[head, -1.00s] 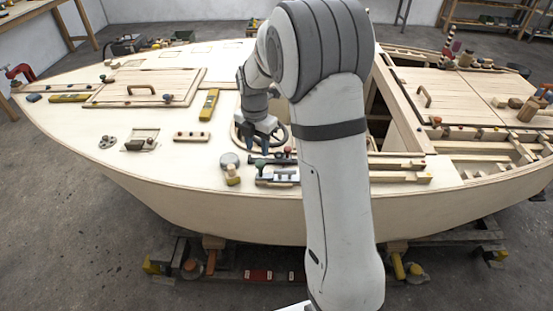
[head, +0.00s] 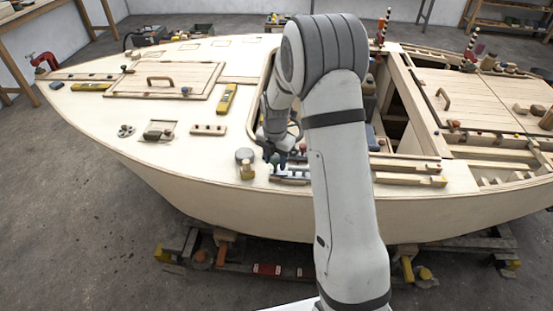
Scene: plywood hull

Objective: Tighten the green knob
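The green knob (head: 275,159) is small in the head view, on a dark and metallic fitting (head: 292,173) near the hull deck's front edge. My gripper (head: 284,153) points down right at the knob and partly overlaps it in the picture. Its fingers are small and dark here, so I cannot tell whether they touch the knob or are open or shut. A red knob (head: 303,148) stands just right of the gripper.
A round grey-topped piece (head: 244,158) stands close on the left. A strip with several knobs (head: 208,129) and a yellow level (head: 227,98) lie farther left. The open hatch (head: 392,120) is to the right, behind my arm.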

